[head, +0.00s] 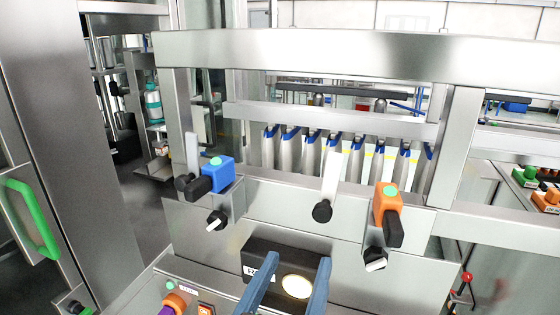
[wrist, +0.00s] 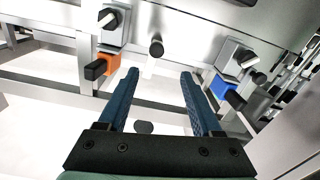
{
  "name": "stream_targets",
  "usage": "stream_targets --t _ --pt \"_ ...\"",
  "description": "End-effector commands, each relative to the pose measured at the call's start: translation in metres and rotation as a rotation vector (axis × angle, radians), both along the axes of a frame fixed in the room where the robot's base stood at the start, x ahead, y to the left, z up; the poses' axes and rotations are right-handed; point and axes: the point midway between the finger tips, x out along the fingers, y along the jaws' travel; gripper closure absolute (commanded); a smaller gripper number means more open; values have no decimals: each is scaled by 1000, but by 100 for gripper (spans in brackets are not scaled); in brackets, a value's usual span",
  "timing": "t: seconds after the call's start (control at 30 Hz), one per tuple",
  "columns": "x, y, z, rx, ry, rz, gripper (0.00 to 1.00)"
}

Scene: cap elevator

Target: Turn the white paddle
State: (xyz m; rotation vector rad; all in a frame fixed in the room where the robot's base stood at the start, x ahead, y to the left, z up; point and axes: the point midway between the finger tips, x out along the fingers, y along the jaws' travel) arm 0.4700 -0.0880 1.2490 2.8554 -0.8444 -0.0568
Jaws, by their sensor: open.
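A white paddle (head: 331,175) stands nearly upright, leaning slightly right, from a round black hub (head: 322,211) in the middle of the steel panel. A second white paddle (head: 192,152) rises at the left, beside the blue block. In the wrist view, upside down compared with the head view, the middle black hub (wrist: 156,48) shows ahead, between the fingertips in the picture; its paddle (wrist: 149,68) is pale and hard to make out. My gripper (head: 296,264) is open and empty, with two blue fingers (wrist: 160,75), below the middle paddle and apart from it.
A blue block with a black handle (head: 217,174) sits left, an orange one (head: 386,197) right. Small black-and-white knobs (head: 217,220) (head: 376,262) sit below them. A steel rail (head: 350,55) crosses above. Silver chutes (head: 312,150) stand behind the panel.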

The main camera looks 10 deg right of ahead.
Motion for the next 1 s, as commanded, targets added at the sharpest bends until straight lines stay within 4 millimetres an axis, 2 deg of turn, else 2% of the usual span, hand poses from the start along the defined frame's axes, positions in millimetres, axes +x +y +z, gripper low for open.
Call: stream_targets --t 0.17,0.43,0.5,0.7,1.0 --pt "-1 -6 -3 -3 17 -25 34" --pt "19 -20 -5 -2 11 -24 34" --pt "34 -30 1 -4 19 -26 34" --pt "69 -53 1 -3 18 -23 34" --pt "100 -74 0 -3 16 -21 34"
